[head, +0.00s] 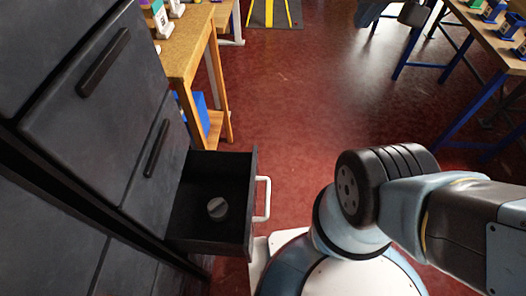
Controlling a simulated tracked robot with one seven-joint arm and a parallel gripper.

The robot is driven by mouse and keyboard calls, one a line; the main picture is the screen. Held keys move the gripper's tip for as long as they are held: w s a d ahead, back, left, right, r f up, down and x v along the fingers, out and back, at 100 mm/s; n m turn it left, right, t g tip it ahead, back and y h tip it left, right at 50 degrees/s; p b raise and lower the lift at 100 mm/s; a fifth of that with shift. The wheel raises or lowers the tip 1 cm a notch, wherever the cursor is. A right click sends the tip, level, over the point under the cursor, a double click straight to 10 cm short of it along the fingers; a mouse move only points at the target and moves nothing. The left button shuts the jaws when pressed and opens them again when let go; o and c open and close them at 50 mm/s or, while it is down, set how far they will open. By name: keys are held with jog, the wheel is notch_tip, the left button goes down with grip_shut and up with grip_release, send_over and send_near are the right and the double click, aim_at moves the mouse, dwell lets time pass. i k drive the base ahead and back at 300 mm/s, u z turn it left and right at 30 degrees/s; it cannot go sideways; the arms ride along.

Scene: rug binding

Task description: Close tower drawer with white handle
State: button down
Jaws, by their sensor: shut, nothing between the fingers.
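The dark tower (75,120) fills the left side of the head view. Its low drawer (249,232) is pulled out well over the red floor, showing its open inside. The white handle (264,199) is on the drawer's right-facing front. My arm's links stand to the right of the drawer, apart from the handle, and run out of the right edge. I cannot make out my gripper in this view.
Two closed tower fronts have black handles (104,62) (156,148). A wooden table (190,48) stands behind the drawer. A blue-legged workbench (487,40) is at the upper right. The red floor (300,110) between them is clear.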

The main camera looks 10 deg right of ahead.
aim_at(206, 175)
jog(key=u, duration=0.15)
jog(key=k, duration=0.65)
jog(key=u, duration=1.9)
jog(key=k, duration=0.45)
jog(key=z, duration=0.05)
jog(key=i, duration=0.45)
jog(key=z, duration=0.1)
